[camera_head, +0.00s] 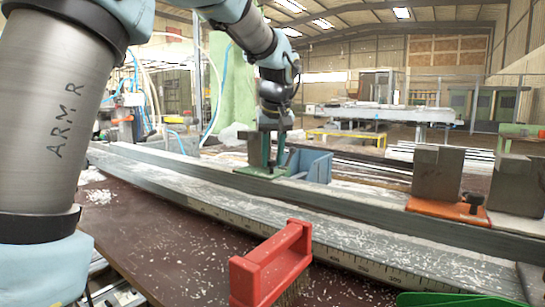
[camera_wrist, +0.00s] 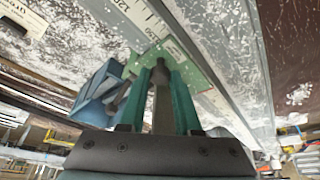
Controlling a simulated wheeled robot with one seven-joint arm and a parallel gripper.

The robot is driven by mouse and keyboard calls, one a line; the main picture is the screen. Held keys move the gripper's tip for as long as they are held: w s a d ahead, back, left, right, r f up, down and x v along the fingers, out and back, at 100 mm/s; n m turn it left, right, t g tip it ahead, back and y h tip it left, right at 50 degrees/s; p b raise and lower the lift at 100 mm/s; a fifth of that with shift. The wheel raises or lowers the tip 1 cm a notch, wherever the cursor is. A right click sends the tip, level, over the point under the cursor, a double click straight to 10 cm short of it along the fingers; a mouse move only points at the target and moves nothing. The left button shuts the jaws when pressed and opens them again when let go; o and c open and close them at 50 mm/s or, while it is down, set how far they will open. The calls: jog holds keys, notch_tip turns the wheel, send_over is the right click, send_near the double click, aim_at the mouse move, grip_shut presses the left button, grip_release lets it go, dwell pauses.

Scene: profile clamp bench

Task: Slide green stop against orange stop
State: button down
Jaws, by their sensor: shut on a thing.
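The green stop (camera_head: 262,171) sits on the long grey rail, left of the picture's middle in the head view. My gripper (camera_head: 272,158) is over it with its fingers down. In the wrist view, the teal fingers of my gripper (camera_wrist: 161,80) are shut on a grey upright part above the green plate of the green stop (camera_wrist: 203,72). The orange stop (camera_head: 435,210) is further right on the rail, with a grey block on top and a dark knob at its side. A clear length of rail separates the two stops. The orange stop is not seen in the wrist view.
A blue bin (camera_head: 314,166) stands behind the rail, close to my gripper. A red brush (camera_head: 270,264) lies in front, by the ruled front strip. Another grey block (camera_head: 517,184) stands right of the orange stop. A green object (camera_head: 455,299) shows at the lower right. Pale shavings are scattered around.

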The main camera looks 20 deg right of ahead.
jog(key=shift+s+d+r, duration=0.1)
jog(key=shift+d, duration=0.1)
dwell(0.6)
jog(key=s+d, duration=0.4)
jog(key=s, duration=0.3)
jog(key=s+d+p, duration=0.1)
jog(key=s+d, duration=0.3)
jog(key=s, duration=0.4)
jog(key=s+d, duration=0.4)
jog(key=s, duration=0.3)
jog(key=shift+s+d, duration=0.2)
jog(key=shift+d, duration=0.05)
jog(key=c, duration=0.6)
grip_release()
jog(key=shift+a, duration=0.1)
jog(key=v, duration=1)
jog(key=shift+s+a+r+p, duration=0.1)
jog(key=shift+s+r+p, duration=0.05)
jog(key=shift+r+p, duration=0.2)
jog(key=shift+c, duration=0.3)
